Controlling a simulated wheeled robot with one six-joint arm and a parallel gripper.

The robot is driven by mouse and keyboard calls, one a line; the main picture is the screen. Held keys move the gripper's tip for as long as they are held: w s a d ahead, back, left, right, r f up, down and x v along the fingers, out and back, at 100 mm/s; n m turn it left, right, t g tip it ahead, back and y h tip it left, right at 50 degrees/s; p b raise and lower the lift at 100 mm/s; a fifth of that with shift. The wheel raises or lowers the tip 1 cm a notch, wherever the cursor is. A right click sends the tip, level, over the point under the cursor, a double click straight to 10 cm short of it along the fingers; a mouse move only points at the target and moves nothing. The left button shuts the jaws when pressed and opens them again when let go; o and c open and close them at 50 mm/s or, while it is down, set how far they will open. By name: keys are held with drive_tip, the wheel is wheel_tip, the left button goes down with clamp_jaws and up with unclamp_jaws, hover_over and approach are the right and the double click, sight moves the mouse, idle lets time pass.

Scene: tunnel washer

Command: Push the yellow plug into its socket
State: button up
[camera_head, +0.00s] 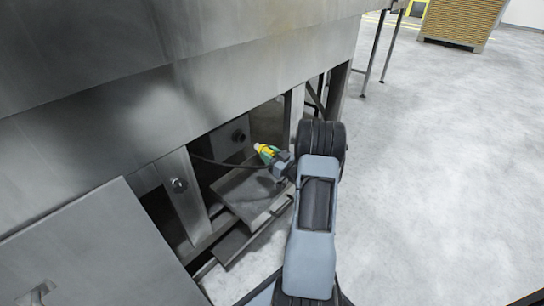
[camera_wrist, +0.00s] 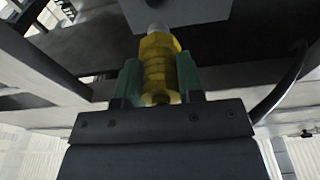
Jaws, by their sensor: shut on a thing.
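The yellow plug (camera_wrist: 158,66) is held between the green fingers of my gripper (camera_wrist: 158,84) in the wrist view. Its pale tip points away from my gripper, toward a grey block at the top of that view. I cannot tell whether the tip touches the block. In the head view the yellow plug (camera_head: 265,150) and my gripper (camera_head: 272,155) are small, inside the opening under the metal machine. A dark round fitting (camera_head: 238,136) is on the back wall, left of and above the plug; I cannot tell if it is the socket.
A dark cable (camera_head: 215,162) runs from the left toward the plug. A metal tray (camera_head: 245,195) lies below my gripper. Frame posts (camera_head: 183,190) and the machine's lower edge bound the opening. The floor (camera_head: 440,170) at right is clear.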

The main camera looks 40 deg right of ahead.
sight(257, 147)
drive_tip(key=shift+f+b+x, duration=0.25)
drive_tip(key=shift+b+x, duration=0.05)
drive_tip(key=shift+x, duration=1.3)
drive_tip(key=shift+f+b+x, duration=0.2)
drive_tip(key=shift+b+x, duration=0.05)
drive_tip(key=shift+x, duration=1.35)
drive_tip(key=shift+w, duration=0.2)
drive_tip(key=shift+s+b, duration=0.1)
drive_tip(key=shift+b, duration=0.2)
drive_tip(key=shift+f+b+x, duration=0.1)
drive_tip(key=shift+b+x, duration=0.15)
drive_tip(key=shift+x, duration=0.55)
drive_tip(key=shift+f+b+x, duration=0.15)
drive_tip(key=shift+b+x, duration=0.05)
drive_tip(key=shift+x, duration=0.55)
idle(0.4)
drive_tip(key=shift+a, duration=0.1)
drive_tip(key=o, duration=1.1)
drive_tip(key=shift+f, duration=0.1)
drive_tip(key=shift+r+p+v, duration=0.2)
drive_tip(key=shift+r+v, duration=0.05)
drive_tip(key=shift+v, duration=1.55)
drive_tip(key=shift+r+p+v, duration=0.15)
drive_tip(key=shift+r+v, duration=0.15)
drive_tip(key=shift+v, duration=1.5)
drive_tip(key=shift+r+p+v, duration=0.2)
drive_tip(key=shift+r+v, duration=0.05)
drive_tip(key=shift+v, duration=1.55)
